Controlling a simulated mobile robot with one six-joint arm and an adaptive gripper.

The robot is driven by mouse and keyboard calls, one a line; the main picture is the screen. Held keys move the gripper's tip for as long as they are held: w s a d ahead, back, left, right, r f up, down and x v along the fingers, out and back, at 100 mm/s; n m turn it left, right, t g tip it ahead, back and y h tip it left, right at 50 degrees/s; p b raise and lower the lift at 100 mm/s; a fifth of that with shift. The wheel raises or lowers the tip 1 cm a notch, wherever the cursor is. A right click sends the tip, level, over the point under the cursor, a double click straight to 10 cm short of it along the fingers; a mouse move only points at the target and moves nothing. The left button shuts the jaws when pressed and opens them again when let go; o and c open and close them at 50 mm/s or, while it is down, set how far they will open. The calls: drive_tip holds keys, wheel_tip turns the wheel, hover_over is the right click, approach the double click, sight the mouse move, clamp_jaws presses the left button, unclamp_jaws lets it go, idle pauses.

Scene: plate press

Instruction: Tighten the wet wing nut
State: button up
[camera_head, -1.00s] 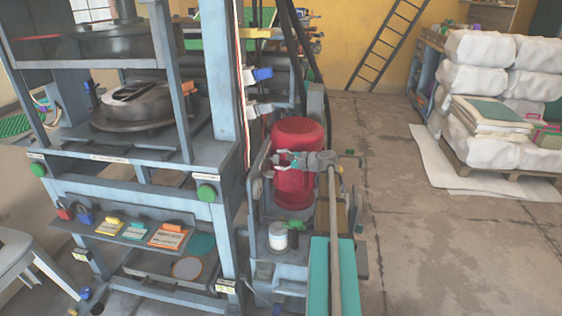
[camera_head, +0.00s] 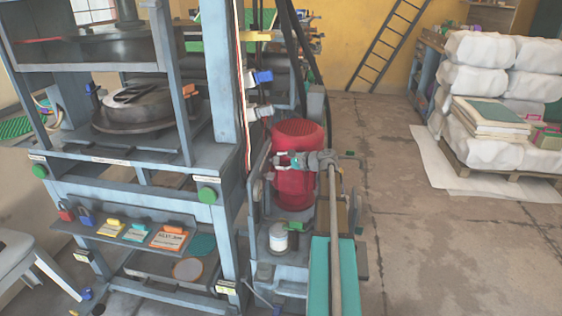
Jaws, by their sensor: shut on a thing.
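My gripper (camera_head: 283,160) is at the end of my arm, in front of the upper part of a red ribbed motor (camera_head: 297,185). Its fingers point left and are shut on a small part between them. That part is too small and too covered by the fingers to tell whether it is a wing nut. No wing nut or wet patch can be made out clearly elsewhere on the machine.
The blue-grey press frame (camera_head: 218,165) stands close on the left, with tagged cards on its shelf (camera_head: 135,241). A white jar (camera_head: 278,238) and a green handle (camera_head: 293,227) sit below the motor. Open floor (camera_head: 430,250) lies to the right, before wrapped stacks (camera_head: 482,80).

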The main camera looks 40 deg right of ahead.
drive_tip(key=o, duration=0.9)
drive_tip(key=shift+c, duration=0.2)
drive_tip(key=shift+f+b, duration=0.1)
drive_tip(key=shift+b, duration=0.2)
